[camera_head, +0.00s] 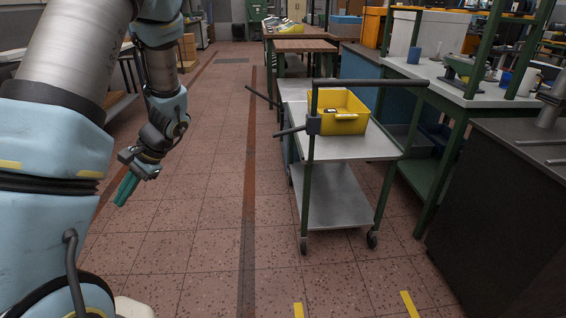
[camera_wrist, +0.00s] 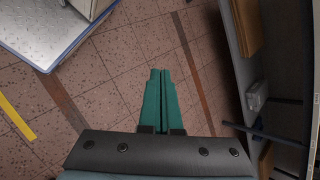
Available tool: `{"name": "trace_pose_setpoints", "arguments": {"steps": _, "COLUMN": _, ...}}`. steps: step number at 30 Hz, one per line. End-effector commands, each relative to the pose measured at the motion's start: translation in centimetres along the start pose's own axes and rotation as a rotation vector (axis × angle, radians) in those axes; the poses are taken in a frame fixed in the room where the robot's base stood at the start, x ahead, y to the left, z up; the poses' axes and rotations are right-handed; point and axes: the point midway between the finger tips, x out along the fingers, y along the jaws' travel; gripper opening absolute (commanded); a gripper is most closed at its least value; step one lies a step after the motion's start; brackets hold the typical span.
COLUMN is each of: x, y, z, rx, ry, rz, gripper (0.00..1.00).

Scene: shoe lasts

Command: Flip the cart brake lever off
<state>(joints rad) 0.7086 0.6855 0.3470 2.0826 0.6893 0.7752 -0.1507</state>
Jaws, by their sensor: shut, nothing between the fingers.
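The cart (camera_head: 330,208) has green posts, a grey top and lower shelf, and a dark push handle. A dark lever (camera_head: 290,131) sticks out to the left from a block (camera_head: 313,125) on its near left post; it looks like the brake lever. My gripper (camera_head: 126,190) has teal fingers and hangs over open floor, well left of the cart and apart from the lever. In the wrist view my gripper (camera_wrist: 160,76) has its fingers together and empty, pointing over the tiled floor. The lever does not show in the wrist view.
A yellow bin (camera_head: 342,111) stands on the cart's top. Another dark bar (camera_head: 262,97) juts left farther back. A workbench (camera_head: 440,75) and a dark counter (camera_head: 510,200) stand right of the cart. The floor (camera_head: 210,215) between my gripper and the cart is clear.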

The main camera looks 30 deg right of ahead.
Motion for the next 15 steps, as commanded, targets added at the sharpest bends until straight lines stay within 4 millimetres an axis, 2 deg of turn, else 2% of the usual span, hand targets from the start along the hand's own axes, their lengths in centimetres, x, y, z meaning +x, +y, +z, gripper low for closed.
{"name": "trace_pose_setpoints", "arguments": {"steps": 1, "x": 1.9, "y": 0.8, "z": -3.3, "rx": 0.075, "ry": -0.033, "rz": -0.112, "gripper": 0.0}}
{"name": "trace_pose_setpoints", "arguments": {"steps": 3, "x": 2.5, "y": 0.4, "z": -6.9, "rx": 0.164, "ry": -0.07, "rz": -0.281, "gripper": 0.0}}
{"name": "trace_pose_setpoints", "arguments": {"steps": 5, "x": 2.3, "y": 0.2, "z": -10.2, "rx": 0.233, "ry": -0.097, "rz": -0.437, "gripper": 0.0}}
{"name": "trace_pose_setpoints", "arguments": {"steps": 7, "x": 1.4, "y": 0.5, "z": -14.4, "rx": 0.31, "ry": -0.117, "rz": -0.631, "gripper": 0.0}}
{"name": "trace_pose_setpoints", "arguments": {"steps": 11, "x": -2.7, "y": 3.0, "z": -22.7, "rx": 0.43, "ry": -0.124, "rz": -1.025, "gripper": 0.0}}
{"name": "trace_pose_setpoints", "arguments": {"steps": 12, "x": -4.5, "y": 4.6, "z": -25.3, "rx": 0.461, "ry": -0.117, "rz": -1.153, "gripper": 0.0}}
{"name": "trace_pose_setpoints", "arguments": {"steps": 14, "x": -7.4, "y": 7.6, "z": -28.9, "rx": 0.499, "ry": -0.096, "rz": -1.346, "gripper": 0.0}}
{"name": "trace_pose_setpoints", "arguments": {"steps": 15, "x": -9.4, "y": 10.0, "z": -31.1, "rx": 0.521, "ry": -0.077, "rz": -1.47, "gripper": 0.0}}
